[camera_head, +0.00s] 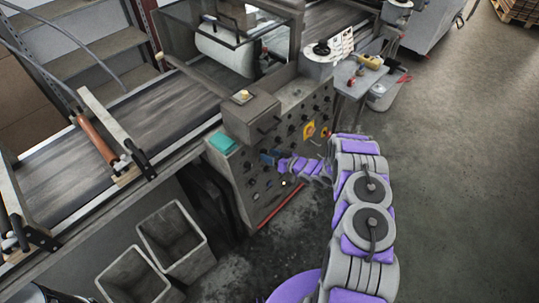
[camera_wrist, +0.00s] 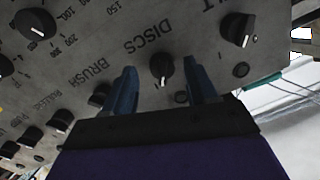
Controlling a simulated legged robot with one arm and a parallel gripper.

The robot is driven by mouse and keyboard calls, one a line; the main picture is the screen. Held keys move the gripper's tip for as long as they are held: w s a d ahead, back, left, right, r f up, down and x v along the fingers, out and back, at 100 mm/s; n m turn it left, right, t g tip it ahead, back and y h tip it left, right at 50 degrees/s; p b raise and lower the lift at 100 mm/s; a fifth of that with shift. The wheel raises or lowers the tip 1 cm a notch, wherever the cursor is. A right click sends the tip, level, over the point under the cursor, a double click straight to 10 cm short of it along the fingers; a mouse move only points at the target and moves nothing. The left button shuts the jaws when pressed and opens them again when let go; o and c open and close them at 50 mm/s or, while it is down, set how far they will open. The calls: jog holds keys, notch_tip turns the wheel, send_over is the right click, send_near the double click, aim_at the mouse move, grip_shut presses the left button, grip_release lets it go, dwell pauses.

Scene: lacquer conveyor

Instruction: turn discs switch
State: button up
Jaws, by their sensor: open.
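The discs switch (camera_wrist: 161,66) is a round black knob with a white pointer line, below the printed word DISCS on the grey control panel (camera_wrist: 100,48). In the wrist view the pointer aims down. My gripper (camera_wrist: 163,85) is open, with one blue finger to the left of the knob and one to the right. The fingers appear apart from the knob; the exact depth gap is hard to tell. In the head view my gripper (camera_head: 268,159) is in front of the panel's face (camera_head: 262,178), and the discs knob cannot be made out there.
Other black knobs surround it: one at upper right (camera_wrist: 237,28), one at upper left (camera_wrist: 35,24) and the brush knob (camera_wrist: 100,94) close to the left finger. A conveyor (camera_head: 160,112) runs behind the panel. Two grey bins (camera_head: 172,238) stand at lower left. Open floor (camera_head: 455,185) lies right.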

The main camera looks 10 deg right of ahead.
jog(key=p+v, duration=0.1)
jog(key=v, duration=1.5)
jog(key=shift+s+d+p, duration=0.2)
jog(key=shift+d+p, duration=0.05)
jog(key=shift+p, duration=0.05)
jog(key=shift+w, duration=0.1)
jog(key=w+d+r+g+h, duration=0.2)
jog(key=w+d+r+h, duration=0.3)
jog(key=d+r+h, duration=0.5)
jog(key=s+r+m+g+h, duration=0.35)
jog(key=s+r, duration=0.45)
jog(key=r, duration=0.6)
jog(key=s+a+r+g+y, duration=0.1)
jog(key=s+a+r+g, duration=0.1)
jog(key=s+a, duration=0.5)
jog(key=s+a+r+g+y, duration=0.1)
jog(key=s+a+r+g, duration=0.2)
jog(key=s, duration=1.4)
jog(key=s+a+r+g+y, duration=0.1)
jog(key=s+a+r+g, duration=0.1)
jog(key=s+a+r, duration=0.4)
jog(key=s+a+m, duration=0.1)
jog(key=s+a, duration=0.4)
jog(key=s, duration=0.2)
jog(key=shift+r+g+y+b, duration=0.15)
jog(key=shift+g+y+b, duration=0.15)
jog(key=shift+g+y, duration=0.05)
